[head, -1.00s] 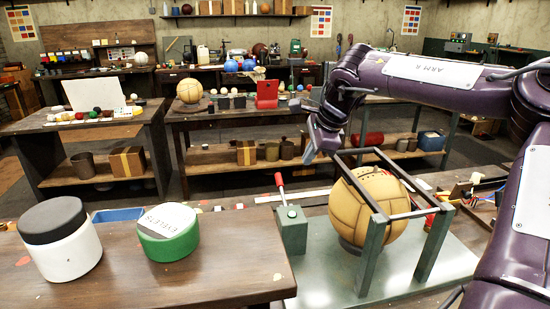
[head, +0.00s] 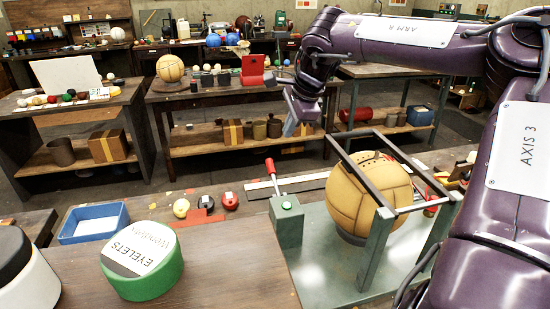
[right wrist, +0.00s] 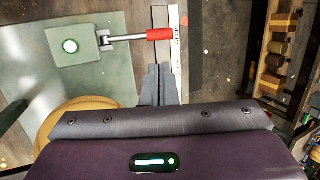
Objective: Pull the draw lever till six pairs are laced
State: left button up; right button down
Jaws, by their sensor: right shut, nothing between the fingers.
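The draw lever (head: 270,168) has a red grip and a metal rod. It leans up from a green box (head: 287,225) with a lit green button. In the right wrist view its red grip (right wrist: 160,34) lies just beyond my fingertips. A tan leather ball (head: 352,203) sits inside a dark green frame (head: 372,262); dark holes show near its top, too small to tell the lacing. My right gripper (head: 291,126) is shut and empty, above and slightly right of the lever in the head view. It also shows in the right wrist view (right wrist: 158,72), apart from the grip. My left gripper is not in view.
Small round items (head: 205,203) lie behind. The frame's bars stand close beside the lever on the right. Benches fill the background.

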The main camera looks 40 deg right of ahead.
aim_at(272, 165)
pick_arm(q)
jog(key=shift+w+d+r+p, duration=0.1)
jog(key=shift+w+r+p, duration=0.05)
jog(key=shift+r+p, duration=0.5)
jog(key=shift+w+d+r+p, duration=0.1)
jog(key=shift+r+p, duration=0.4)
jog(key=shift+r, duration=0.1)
pick_arm(e)
jog(key=x, duration=1.2)
jog(key=shift+w+d+f, duration=0.1)
jog(key=shift+f, duration=0.25)
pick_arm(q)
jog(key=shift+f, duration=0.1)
